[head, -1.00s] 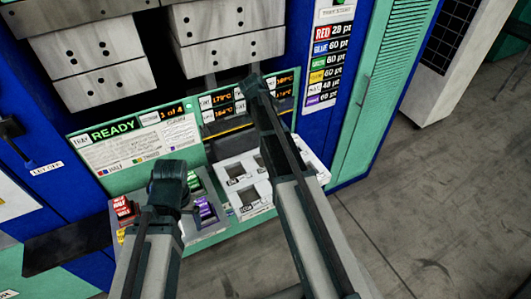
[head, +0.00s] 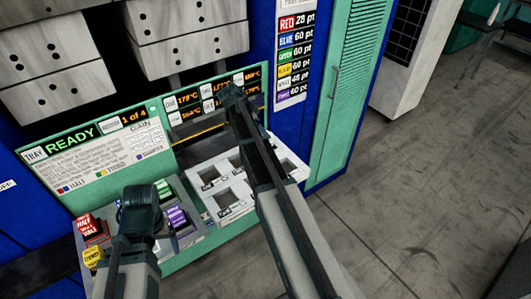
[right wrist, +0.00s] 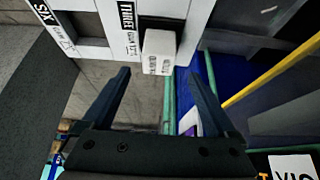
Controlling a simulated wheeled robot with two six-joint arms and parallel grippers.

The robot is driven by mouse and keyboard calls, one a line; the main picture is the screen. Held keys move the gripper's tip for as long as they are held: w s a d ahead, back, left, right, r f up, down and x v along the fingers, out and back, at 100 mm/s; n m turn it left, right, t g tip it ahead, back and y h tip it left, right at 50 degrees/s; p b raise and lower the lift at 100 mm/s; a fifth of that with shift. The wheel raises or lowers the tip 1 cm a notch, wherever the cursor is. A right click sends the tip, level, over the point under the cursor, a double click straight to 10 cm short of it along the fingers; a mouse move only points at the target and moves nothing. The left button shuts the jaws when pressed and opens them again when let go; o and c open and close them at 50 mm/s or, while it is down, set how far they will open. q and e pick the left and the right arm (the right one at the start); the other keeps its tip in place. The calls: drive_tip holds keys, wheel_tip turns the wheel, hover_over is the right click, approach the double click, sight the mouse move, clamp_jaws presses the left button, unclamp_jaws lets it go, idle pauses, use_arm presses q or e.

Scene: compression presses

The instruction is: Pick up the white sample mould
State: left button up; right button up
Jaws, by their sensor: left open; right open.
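A white block with dark print, which looks like the white sample mould (right wrist: 160,52), shows in the right wrist view at the slot labelled THREE in the white tray (right wrist: 90,50). My right gripper (right wrist: 159,74) is open and empty, its two fingers pointing toward the tray with the mould between their lines, just beyond the tips. In the head view the tray (head: 213,203) shows several square slots, and my right arm covers part of it. I cannot make out the white mould there. My left gripper (head: 140,208) is over the lower left panel, open, with its fingertips hard to see.
Red (head: 90,229), yellow (head: 93,257), green (head: 163,188) and purple (head: 179,218) blocks surround my left gripper on the grey panel. The green READY display board (head: 100,150) stands behind. Open floor (head: 430,190) lies to the right.

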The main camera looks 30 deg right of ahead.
drive_tip(key=shift+d+f, duration=0.1)
drive_tip(key=shift+f, duration=0.05)
drive_tip(key=shift+f, duration=0.1)
drive_tip(key=b+x, duration=0.4)
drive_tip(key=x, duration=0.1)
drive_tip(key=shift+s+f+b, duration=0.15)
drive_tip(key=shift+b, duration=0.2)
drive_tip(key=shift+c, duration=0.3)
clamp_jaws()
